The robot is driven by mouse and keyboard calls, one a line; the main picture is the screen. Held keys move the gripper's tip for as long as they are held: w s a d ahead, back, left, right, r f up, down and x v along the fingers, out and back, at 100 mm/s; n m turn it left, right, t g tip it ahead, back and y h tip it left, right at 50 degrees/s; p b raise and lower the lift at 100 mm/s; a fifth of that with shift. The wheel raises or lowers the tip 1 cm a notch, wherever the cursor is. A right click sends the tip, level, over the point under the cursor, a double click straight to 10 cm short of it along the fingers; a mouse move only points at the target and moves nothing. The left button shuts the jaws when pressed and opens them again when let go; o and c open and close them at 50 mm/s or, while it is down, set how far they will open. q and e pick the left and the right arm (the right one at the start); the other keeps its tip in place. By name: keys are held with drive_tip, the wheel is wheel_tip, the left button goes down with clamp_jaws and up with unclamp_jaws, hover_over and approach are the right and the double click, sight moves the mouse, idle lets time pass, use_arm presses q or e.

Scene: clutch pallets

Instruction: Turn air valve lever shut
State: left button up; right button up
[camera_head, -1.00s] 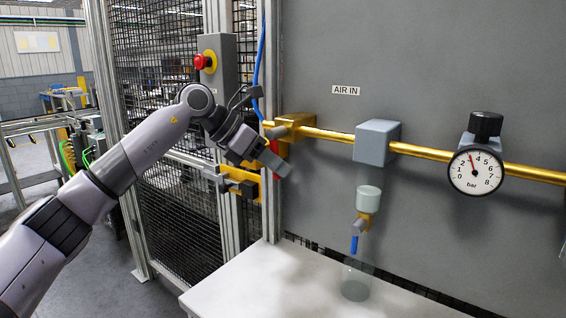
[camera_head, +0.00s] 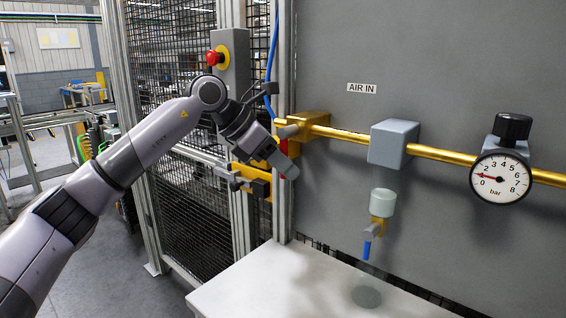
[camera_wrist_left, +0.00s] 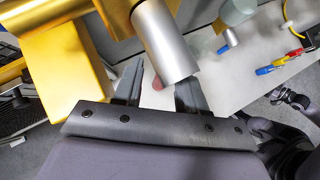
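The brass air valve (camera_head: 309,124) sits at the left end of the yellow pipe, below the AIR IN label. Its grey round stub (camera_head: 288,131) also shows in the left wrist view (camera_wrist_left: 165,42). A red lever (camera_head: 284,147) hangs down below the stub, mostly hidden behind my left gripper (camera_head: 283,160). Contact cannot be told. The pressure gauge (camera_head: 500,178) needle points left, near 1. My right gripper is out of view.
A grey block (camera_head: 393,144) and a drain bowl with blue tap (camera_head: 382,203) are to the right. A white table (camera_head: 270,280) lies below. A fence post, a red emergency stop button (camera_head: 215,57) and a yellow latch (camera_head: 250,180) are close on the left.

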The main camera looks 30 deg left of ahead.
use_arm(q)
drive_tip(key=v, duration=0.7)
drive_tip(key=shift+b, duration=0.4)
drive_tip(key=shift+s, duration=0.1)
